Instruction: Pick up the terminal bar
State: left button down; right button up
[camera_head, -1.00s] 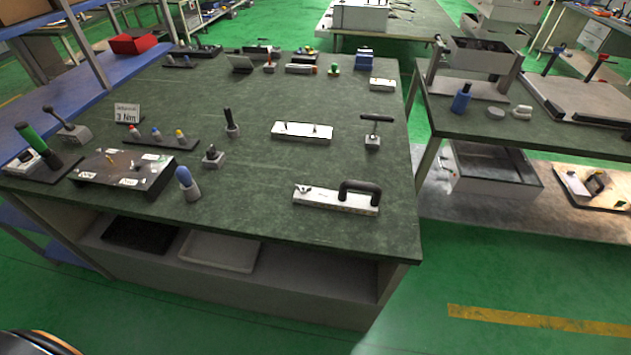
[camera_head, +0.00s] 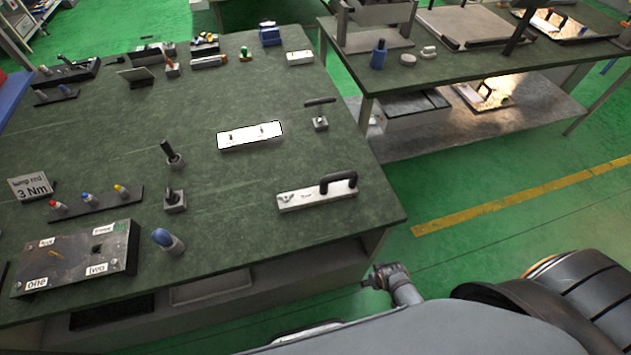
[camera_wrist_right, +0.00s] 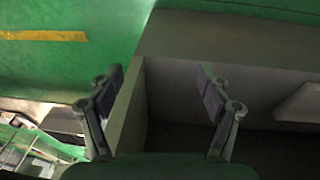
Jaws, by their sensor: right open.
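A white bar with two small dark studs (camera_head: 250,135), which looks like the terminal bar, lies flat near the middle of the green bench top (camera_head: 240,90) in the head view. A second white bar with a black arched handle (camera_head: 318,193) lies nearer the bench's front right corner. My right gripper (camera_wrist_right: 162,80) is open and empty in the right wrist view, its two fingers wide apart, facing the bench's side and lower shelf. Neither bar shows in that view. A grey arm part of mine shows just off the bench's front right corner in the head view. My left gripper is not in view.
Small posts (camera_head: 172,200) and a blue-capped piece (camera_head: 168,241) stand left of the bars. A labelled plate (camera_head: 72,262) lies at the front left. A second bench (camera_head: 480,60) is behind, right.

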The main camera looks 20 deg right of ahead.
aim_at(325, 178)
jog(key=w+a+r+m+p, duration=0.1)
jog(key=w+r+p, duration=0.25)
jog(key=r, duration=0.75)
jog(key=w+a+r+m+p, duration=0.1)
jog(key=w+r+p, duration=0.25)
jog(key=r, duration=0.75)
jog(key=w+a+r+m+p, duration=0.15)
jog(key=r+p, duration=0.35)
jog(key=r, duration=0.7)
jog(key=w+a+m, duration=0.3)
jog(key=w+m, duration=0.1)
jog(key=w, duration=0.1)
jog(key=w+a+m+g, duration=0.1)
jog(key=w+a+m, duration=0.2)
jog(key=w+m, duration=0.1)
jog(key=w+a+m+g+p, duration=0.1)
jog(key=w+a+m, duration=0.2)
jog(key=w, duration=0.3)
jog(key=shift+w+a+r+m+y, duration=0.15)
jog(key=shift+r+m+y, duration=0.2)
jog(key=shift+m, duration=0.5)
notch_tip(325, 178, down, 5)
jog(key=shift+r, duration=0.2)
jog(key=shift+f, duration=0.65)
notch_tip(325, 178, down, 3)
jog(key=shift+r, duration=0.2)
notch_tip(325, 178, down, 2)
jog(key=shift+f+b, duration=0.15)
jog(key=shift+b, duration=0.95)
